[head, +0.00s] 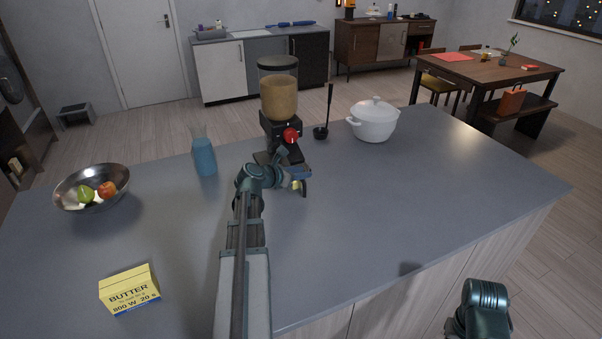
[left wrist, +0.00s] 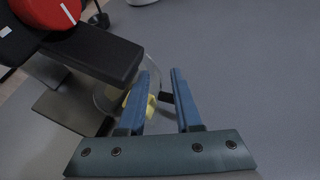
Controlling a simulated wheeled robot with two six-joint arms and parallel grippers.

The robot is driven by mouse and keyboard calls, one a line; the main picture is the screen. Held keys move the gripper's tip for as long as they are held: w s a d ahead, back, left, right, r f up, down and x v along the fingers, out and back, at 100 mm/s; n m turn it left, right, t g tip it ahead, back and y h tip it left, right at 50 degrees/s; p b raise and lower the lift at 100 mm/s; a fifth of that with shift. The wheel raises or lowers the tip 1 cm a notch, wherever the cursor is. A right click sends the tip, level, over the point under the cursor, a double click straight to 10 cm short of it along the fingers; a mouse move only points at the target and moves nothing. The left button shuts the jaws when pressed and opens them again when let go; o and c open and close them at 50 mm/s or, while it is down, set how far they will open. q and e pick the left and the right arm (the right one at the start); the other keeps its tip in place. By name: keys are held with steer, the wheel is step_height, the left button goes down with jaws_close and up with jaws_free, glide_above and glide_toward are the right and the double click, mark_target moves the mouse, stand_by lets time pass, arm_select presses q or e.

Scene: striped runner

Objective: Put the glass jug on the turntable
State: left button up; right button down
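A clear glass jug (left wrist: 112,98) with a dark handle (left wrist: 166,97) and yellow pieces in it stands on the counter beside the dispenser's black base, in the left wrist view. In the head view my arm mostly hides it; only a yellowish bit shows. My left gripper (head: 298,184) is at the jug; it also shows in the left wrist view (left wrist: 165,103). Its blue fingers are apart, with the handle between them and a visible gap on the right. I see no turntable. Of my right arm only a joint shows at the lower right.
A dispenser (head: 279,95) with a red knob stands behind my left gripper. A blue-filled carafe (head: 204,155), a fruit bowl (head: 75,203) and a yellow butter box (head: 130,290) are left. A ladle (head: 321,132) and white pot (head: 373,124) are behind. The counter's right side is clear.

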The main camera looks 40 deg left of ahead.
arm_select(q)
steer(key=shift+r, duration=0.1)
steer(key=shift+s+r+p, duration=0.1)
steer(key=shift+r+p, duration=0.1)
steer(key=shift+p, duration=0.1)
steer(key=p+v, duration=0.4)
steer(key=v, duration=0.7)
steer(key=shift+s+p, duration=0.35)
steer(key=shift+t+h, duration=0.6)
steer(key=shift+h, duration=0.1)
step_height(320, 180, down, 5)
steer(key=b, duration=0.8)
steer(key=shift+f, duration=0.2)
steer(key=f+t+h+b, duration=0.1)
steer(key=b, duration=0.2)
steer(key=f+m+b, duration=0.1)
steer(key=b, duration=0.2)
steer(key=s+f+t+h+b, duration=0.1)
steer(key=f+b, duration=0.1)
steer(key=b, duration=0.2)
steer(key=shift+d+m+t+h, duration=0.15)
steer(key=shift+m+t+h, duration=0.15)
steer(key=shift+s+b, duration=0.1)
steer(key=shift+b, duration=0.2)
steer(key=shift+r, duration=0.1)
steer(key=x, duration=0.8)
steer(key=shift+w+d+r, duration=0.15)
steer(key=shift+w+d, duration=0.05)
steer(key=shift+w, duration=0.1)
